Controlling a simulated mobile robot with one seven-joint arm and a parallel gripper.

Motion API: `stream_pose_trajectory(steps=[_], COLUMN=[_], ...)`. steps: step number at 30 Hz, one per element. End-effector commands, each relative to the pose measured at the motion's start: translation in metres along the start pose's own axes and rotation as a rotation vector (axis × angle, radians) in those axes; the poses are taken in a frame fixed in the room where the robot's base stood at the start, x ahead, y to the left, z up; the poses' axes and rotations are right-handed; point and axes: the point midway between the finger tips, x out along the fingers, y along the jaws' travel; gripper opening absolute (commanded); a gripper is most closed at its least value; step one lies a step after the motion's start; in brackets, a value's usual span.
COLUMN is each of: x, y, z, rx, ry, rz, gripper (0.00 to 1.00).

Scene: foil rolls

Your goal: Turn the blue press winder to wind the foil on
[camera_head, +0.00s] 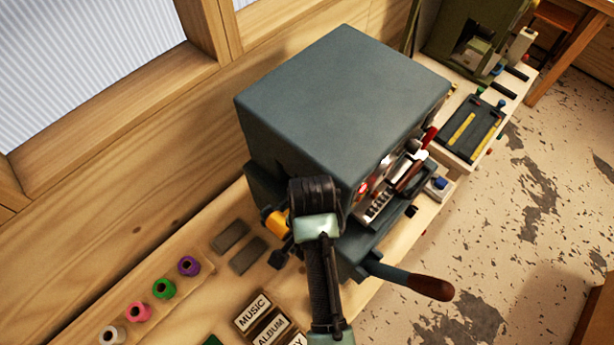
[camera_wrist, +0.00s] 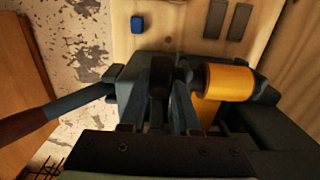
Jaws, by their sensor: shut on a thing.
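The blue-grey press (camera_head: 340,90) stands on the wooden bench. An orange foil roll (camera_head: 272,220) sits at its left side, and it also shows in the wrist view (camera_wrist: 230,82). My gripper (camera_wrist: 172,95) is beside the roll's end, its dark fingers closed on the winder (camera_wrist: 184,72). The winder is small and dark in this light, and mostly hidden between the fingers. In the head view my wrist and arm cover the spot. The press lever (camera_head: 388,272), with a brown handle, sticks out at the front right; it also shows in the wrist view (camera_wrist: 60,108).
Purple (camera_head: 188,265), green (camera_head: 163,288), pink and white rolls stand in a row at left. Two grey blocks (camera_head: 230,237) lie near the press. Word blocks (camera_head: 252,312) lie in front. A blue cube (camera_wrist: 137,24) is on the bench. A green machine (camera_head: 475,40) stands behind right.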

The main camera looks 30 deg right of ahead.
Motion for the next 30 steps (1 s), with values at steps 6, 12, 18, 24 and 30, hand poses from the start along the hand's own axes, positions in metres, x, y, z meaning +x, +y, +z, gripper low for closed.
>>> stream_pose_trajectory(steps=[6,12,18,24,30], x=[0.0002,0.0011,0.0018,0.0020,0.0022], y=[-0.0004,-0.0002,0.0000,0.0002,0.0003], z=[-0.0039,-0.0040,-0.0043,-0.0043,-0.0042], rx=[0.004,0.003,0.003,0.003,0.003], ry=[-0.131,-0.206,-0.234,-0.238,-0.237], rz=[-0.002,-0.002,-0.002,-0.002,-0.001], gripper=[0.00,0.00,0.00,0.00,0.35])
